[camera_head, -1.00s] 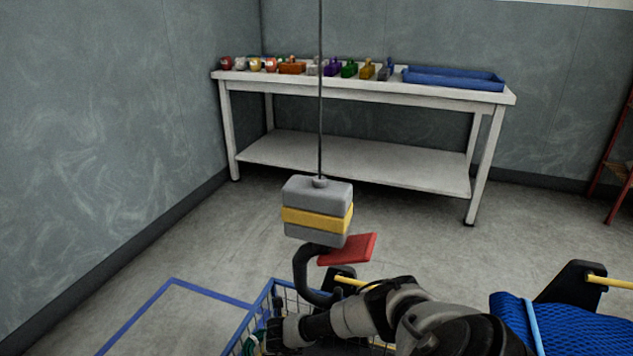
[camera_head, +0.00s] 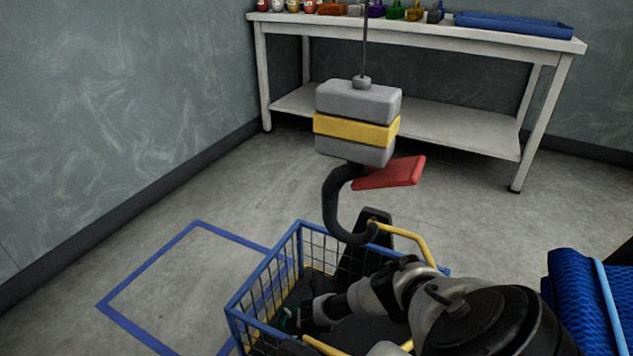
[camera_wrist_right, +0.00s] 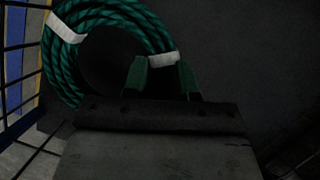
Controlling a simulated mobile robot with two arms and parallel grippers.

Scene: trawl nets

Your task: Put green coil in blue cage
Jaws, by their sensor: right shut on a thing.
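The green coil (camera_head: 291,320) is a dark green rope ring with white bands. It fills the upper left of the right wrist view (camera_wrist_right: 117,15). My right gripper (camera_head: 304,316) is shut on it, and in the right wrist view its two green fingers (camera_wrist_right: 163,68) pinch the coil at a white band. The blue cage (camera_head: 262,266) is a wire basket with blue rims and dark mesh. The coil and gripper lie within the cage's outline, near its left side; I cannot tell whether the coil touches the floor. My left gripper is not in view.
A blue floor outline (camera_head: 150,262) lies left. Blue netting (camera_head: 577,300) stands right, and a bench (camera_head: 420,43) behind.

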